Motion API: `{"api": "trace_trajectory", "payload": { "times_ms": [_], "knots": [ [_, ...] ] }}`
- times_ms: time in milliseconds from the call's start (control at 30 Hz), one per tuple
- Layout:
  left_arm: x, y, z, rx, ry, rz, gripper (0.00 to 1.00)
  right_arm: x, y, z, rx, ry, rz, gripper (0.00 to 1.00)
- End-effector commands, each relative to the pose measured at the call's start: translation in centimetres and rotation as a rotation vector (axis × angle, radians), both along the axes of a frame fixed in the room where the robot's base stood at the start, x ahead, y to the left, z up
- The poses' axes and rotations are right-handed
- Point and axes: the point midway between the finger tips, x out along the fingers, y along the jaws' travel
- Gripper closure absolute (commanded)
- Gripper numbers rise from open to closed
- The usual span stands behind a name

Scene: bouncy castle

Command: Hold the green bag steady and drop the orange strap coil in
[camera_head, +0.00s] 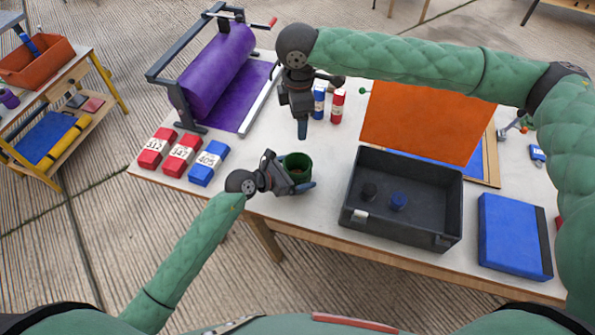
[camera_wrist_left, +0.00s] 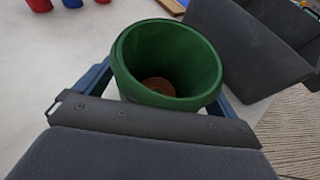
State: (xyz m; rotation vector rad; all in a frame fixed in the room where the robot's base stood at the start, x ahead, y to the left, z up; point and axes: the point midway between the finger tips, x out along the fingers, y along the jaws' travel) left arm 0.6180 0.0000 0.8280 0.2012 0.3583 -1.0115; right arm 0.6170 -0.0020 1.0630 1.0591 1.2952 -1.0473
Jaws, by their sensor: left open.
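The green bag (camera_head: 299,165) is a round, open-topped container standing upright near the front edge of the table. It also shows large in the left wrist view (camera_wrist_left: 130,70). A round orange-brown coil (camera_wrist_left: 157,86) lies inside at its bottom. My left gripper (camera_head: 296,173) is open, with its blue fingers on either side of the bag; I cannot tell whether they touch it. My right gripper (camera_head: 302,128) points down behind the bag, above the table. I see no coil in it, and its finger gap does not show.
A black bin (camera_head: 402,220) stands right of the bag, with a blue case (camera_head: 512,237) beyond it. Red and blue numbered boxes (camera_head: 182,156) lie at the left. A purple roll (camera_head: 215,70) on a frame stands behind. An orange panel (camera_head: 425,122) stands behind the bin.

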Motion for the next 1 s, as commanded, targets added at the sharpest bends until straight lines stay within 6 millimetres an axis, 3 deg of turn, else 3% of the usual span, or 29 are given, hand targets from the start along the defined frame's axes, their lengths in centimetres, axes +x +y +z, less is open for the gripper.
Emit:
{"api": "trace_trajectory", "payload": {
  "times_ms": [233,700,1000],
  "knots": [
    [-0.6,1.1,0.5,0.001,0.000,0.001,0.04,0.0,0.0,0.0,0.000,0.000,0.000,0.33],
    [-4.6,7.6,3.6,0.002,0.001,-0.001,0.04,0.0,0.0,0.0,0.000,0.000,0.000,0.33],
    [-5.7,9.4,4.5,0.000,0.000,0.000,0.04,0.0,0.0,0.0,0.000,0.000,0.000,0.33]
  ]
}}
